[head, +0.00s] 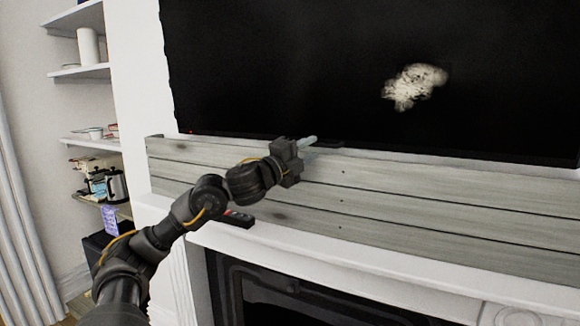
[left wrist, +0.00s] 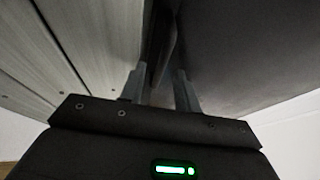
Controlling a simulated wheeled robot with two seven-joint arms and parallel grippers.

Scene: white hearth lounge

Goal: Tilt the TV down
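The TV (head: 290,70) is a large black screen on the wall above the fireplace, with a pale cloudy patch showing on it. My left gripper (head: 310,141) is at the TV's lower edge, left of its middle, in front of the wood planks. In the left wrist view, my left gripper's two grey fingers (left wrist: 160,90) stand apart. The TV's dark surface (left wrist: 235,50) fills the right side there, and a narrow dark gap shows between and beyond the fingers. I cannot tell whether either finger touches the TV. My right gripper is in neither view.
Grey wood planks (head: 380,200) cover the wall below the TV, and they fill the left of the wrist view. A white mantel (head: 330,262) runs below, with a dark remote-like object (head: 238,219) on it. Shelves with small items (head: 90,70) stand at the left.

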